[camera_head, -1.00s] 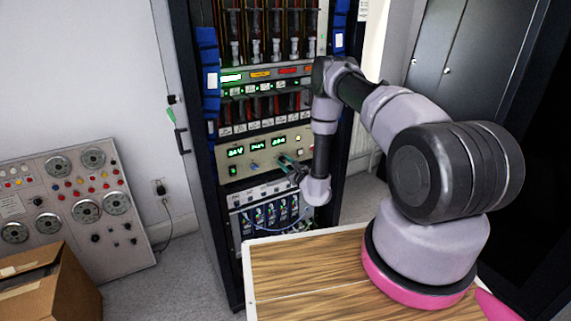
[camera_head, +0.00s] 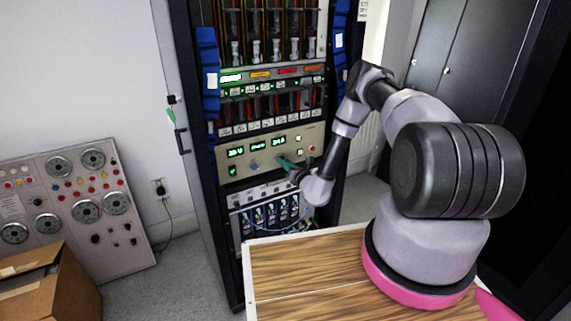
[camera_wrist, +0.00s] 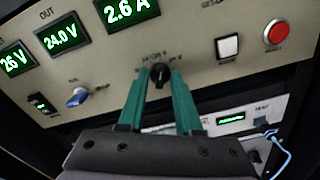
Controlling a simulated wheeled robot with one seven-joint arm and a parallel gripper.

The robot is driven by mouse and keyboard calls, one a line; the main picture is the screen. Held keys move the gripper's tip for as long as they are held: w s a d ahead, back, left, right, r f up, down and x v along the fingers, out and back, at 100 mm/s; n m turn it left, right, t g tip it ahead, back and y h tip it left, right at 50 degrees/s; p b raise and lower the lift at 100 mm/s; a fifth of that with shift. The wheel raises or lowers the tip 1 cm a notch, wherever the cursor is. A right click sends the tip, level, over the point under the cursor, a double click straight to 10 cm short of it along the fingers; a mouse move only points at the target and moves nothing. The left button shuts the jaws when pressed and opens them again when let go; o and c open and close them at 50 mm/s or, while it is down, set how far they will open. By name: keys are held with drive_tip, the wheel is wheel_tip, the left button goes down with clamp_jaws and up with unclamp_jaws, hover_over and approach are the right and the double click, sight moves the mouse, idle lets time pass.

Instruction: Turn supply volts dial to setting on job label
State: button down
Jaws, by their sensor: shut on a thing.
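A black dial (camera_wrist: 160,75) sits on the beige supply panel (camera_wrist: 195,88); its small printed label is too blurred to read. My gripper (camera_wrist: 160,79) has green fingers, one on each side of this dial, shut on it. In the head view my gripper (camera_head: 281,161) reaches the panel from the right and hides the dial. The panel's green displays read about 26 V (camera_wrist: 16,58), 24.0 V (camera_wrist: 62,35) under OUT, and 2.6 A (camera_wrist: 128,10). I cannot make out the job label.
A blue knob (camera_wrist: 77,97) and a black rocker switch (camera_wrist: 41,103) are left of the dial. A white button (camera_wrist: 228,46) and a red button (camera_wrist: 276,32) are to its right. Below is a unit with blue cables (camera_head: 270,216). A wooden tabletop (camera_head: 300,270) lies in front.

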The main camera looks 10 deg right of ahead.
drive_tip(key=shift+s+f+m, duration=0.1)
drive_tip(key=shift+f+m, duration=0.05)
drive_tip(key=shift+m, duration=3.45)
drive_tip(key=c, duration=0.6)
unclamp_jaws()
drive_tip(key=v, duration=1)
drive_tip(key=shift+s+d, duration=0.15)
drive_tip(key=shift+s, duration=0.2)
